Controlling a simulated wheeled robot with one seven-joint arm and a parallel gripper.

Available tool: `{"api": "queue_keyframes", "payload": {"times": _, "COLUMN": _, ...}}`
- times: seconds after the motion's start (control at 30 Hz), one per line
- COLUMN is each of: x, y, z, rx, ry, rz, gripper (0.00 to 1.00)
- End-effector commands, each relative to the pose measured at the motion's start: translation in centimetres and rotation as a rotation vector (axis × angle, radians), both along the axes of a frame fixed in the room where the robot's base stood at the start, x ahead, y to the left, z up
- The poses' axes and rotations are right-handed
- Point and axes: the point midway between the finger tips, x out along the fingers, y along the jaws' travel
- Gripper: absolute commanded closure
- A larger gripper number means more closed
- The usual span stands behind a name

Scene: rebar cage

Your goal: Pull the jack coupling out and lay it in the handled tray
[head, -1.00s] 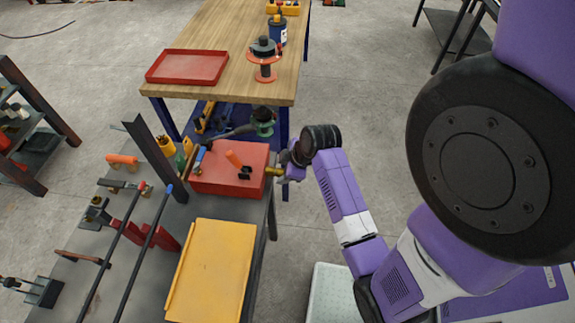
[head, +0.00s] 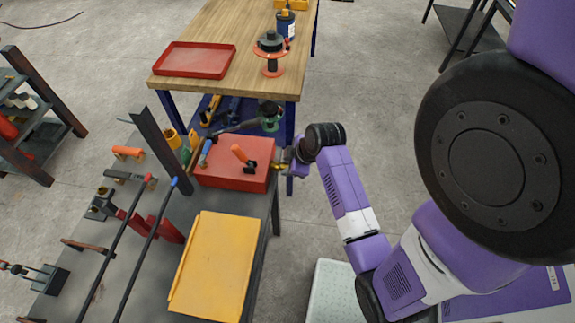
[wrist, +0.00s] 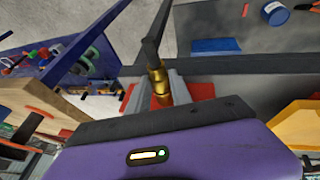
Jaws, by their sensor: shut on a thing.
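My gripper (head: 287,162) is at the right end of a red box (head: 228,177) on the dark bench. In the wrist view its two fingers (wrist: 160,92) are shut on a brass coupling (wrist: 160,80), which I take for the jack coupling. In the head view the coupling is mostly hidden by the gripper, beside the box's right side. Whether it is still joined to something there cannot be told. No handle shows clearly on either tray-like thing: a shallow red tray (head: 195,59) on the wooden table and a flat yellow one (head: 218,265) on the bench.
A dark upright post (head: 158,150) stands left of the red box. An orange-handled clamp (head: 243,157) is on the box. Long dark bars (head: 147,250) and several tools lie on the bench's left. A spool (head: 271,55) stands on the wooden table (head: 235,30).

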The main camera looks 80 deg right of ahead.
Motion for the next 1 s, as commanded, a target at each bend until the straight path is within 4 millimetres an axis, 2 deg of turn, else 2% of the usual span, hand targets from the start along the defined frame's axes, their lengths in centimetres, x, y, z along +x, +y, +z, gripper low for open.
{"api": "queue_keyframes", "payload": {"times": 1.0, "x": -4.8, "y": -0.4, "z": 0.1, "rx": 0.000, "ry": 0.002, "rz": -0.003, "gripper": 1.00}}
